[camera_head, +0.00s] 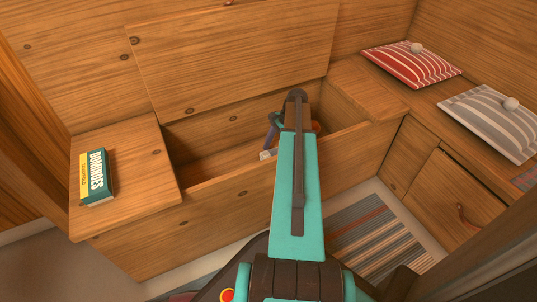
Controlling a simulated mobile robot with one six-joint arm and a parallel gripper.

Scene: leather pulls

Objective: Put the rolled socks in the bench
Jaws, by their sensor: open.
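The wooden bench (250,208) stands open, with its hinged lid (235,50) raised against the back wall. My gripper (267,154) is low in the bench opening, just behind the front wall. It is open, and only a pale tip shows beside my teal arm. A small orange patch (317,126) shows at the arm's right edge inside the bench; I cannot tell what it is. No rolled socks can be clearly made out. Pale round lumps sit on the red striped cushion (390,66) and the grey striped cushion (480,122); I cannot tell whether they are socks.
A dominoes box (97,178) lies on the fixed bench top at the left. The side bench at the right carries the cushions and has a cupboard door (450,200) with a leather pull (467,217). A striped rug (375,235) covers the floor.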

